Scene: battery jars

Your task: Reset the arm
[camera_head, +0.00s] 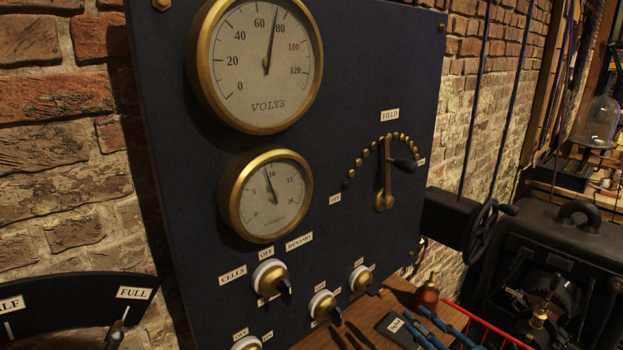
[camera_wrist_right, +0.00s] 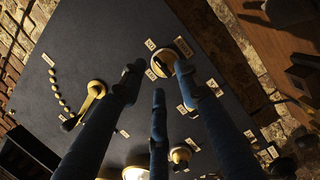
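My right gripper (camera_head: 424,318) shows at the bottom right of the head view, its blue fingers low by the wooden shelf. In the right wrist view the blue fingers (camera_wrist_right: 158,80) are spread apart, with nothing seen between them. They point towards the dark panel (camera_head: 340,60); a white-and-brass switch (camera_wrist_right: 160,64) shows beyond their tips. The gap to the panel is hard to judge. The brass field lever (camera_head: 384,185) on the panel has a black handle and stands near upright among brass studs. It also shows in the wrist view (camera_wrist_right: 94,92). My left gripper is not in view.
The voltmeter (camera_head: 258,65) and a smaller gauge (camera_head: 266,195) are on the panel, above the cells/dynamo switch (camera_head: 271,279) and other switches. A black handwheel (camera_head: 482,230) and dark machine (camera_head: 560,260) stand right. A red bar (camera_head: 490,325) and red-brown object (camera_head: 427,292) are near my fingers.

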